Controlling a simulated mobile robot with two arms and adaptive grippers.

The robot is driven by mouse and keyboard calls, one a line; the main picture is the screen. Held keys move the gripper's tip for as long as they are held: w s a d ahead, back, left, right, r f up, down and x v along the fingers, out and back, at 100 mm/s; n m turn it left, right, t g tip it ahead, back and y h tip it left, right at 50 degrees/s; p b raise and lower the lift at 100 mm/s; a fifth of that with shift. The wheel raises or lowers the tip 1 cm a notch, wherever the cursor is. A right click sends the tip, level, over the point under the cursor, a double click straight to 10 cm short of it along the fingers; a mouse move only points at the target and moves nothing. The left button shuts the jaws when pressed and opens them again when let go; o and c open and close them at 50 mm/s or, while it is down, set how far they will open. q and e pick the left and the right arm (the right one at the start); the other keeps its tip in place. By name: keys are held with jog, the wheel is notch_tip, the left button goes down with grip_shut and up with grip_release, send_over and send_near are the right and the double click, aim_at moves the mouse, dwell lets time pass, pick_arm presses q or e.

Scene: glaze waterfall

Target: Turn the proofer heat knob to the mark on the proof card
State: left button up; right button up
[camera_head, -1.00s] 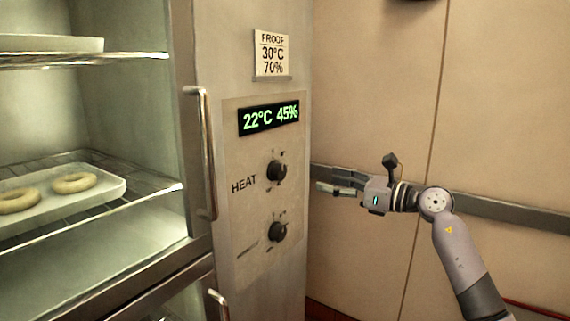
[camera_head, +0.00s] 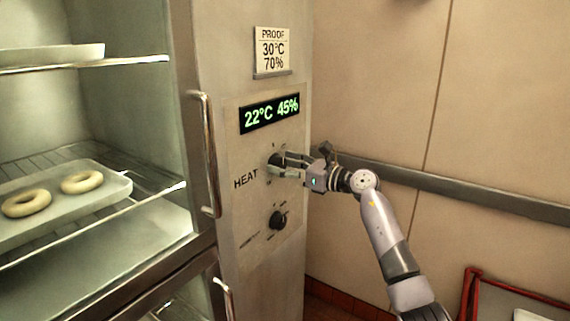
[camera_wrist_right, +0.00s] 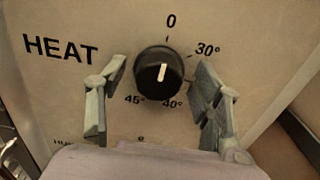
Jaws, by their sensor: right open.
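The black heat knob (camera_wrist_right: 158,76) is on the proofer's panel beside the word HEAT; it also shows in the head view (camera_head: 275,160), partly covered by the gripper. Its white line points roughly up toward the 0 mark in the wrist view, with 30°, 40° and 45° marks around the dial. My right gripper (camera_head: 283,167) is open, its fingers on either side of the knob, with gaps visible in the wrist view. The proof card (camera_head: 272,50) reads 30°C and 70%. The green display (camera_head: 270,113) reads 22°C 45%. My left gripper is not in view.
A second black knob (camera_head: 278,219) sits below the heat knob. A vertical door handle (camera_head: 207,155) stands left of the panel. A tray (camera_head: 118,192) with ring-shaped dough is on a rack inside. A wall rail (camera_head: 470,197) and a red frame (camera_head: 468,290) are at right.

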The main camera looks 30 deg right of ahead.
jog(key=c, duration=1.1)
jog(key=shift+m, duration=0.3)
jog(key=m+p, duration=0.2)
jog(key=m, duration=0.2)
jog(key=shift+d+r+p, duration=0.1)
jog(key=shift+p, duration=0.25)
jog(key=m+p, duration=0.2)
jog(key=m, duration=0.1)
jog(key=shift+w+m+p, duration=0.1)
jog(key=shift+m+p, duration=0.55)
jog(key=shift+m, duration=0.25)
jog(key=shift+f+m, duration=0.25)
jog(key=shift+m, duration=0.05)
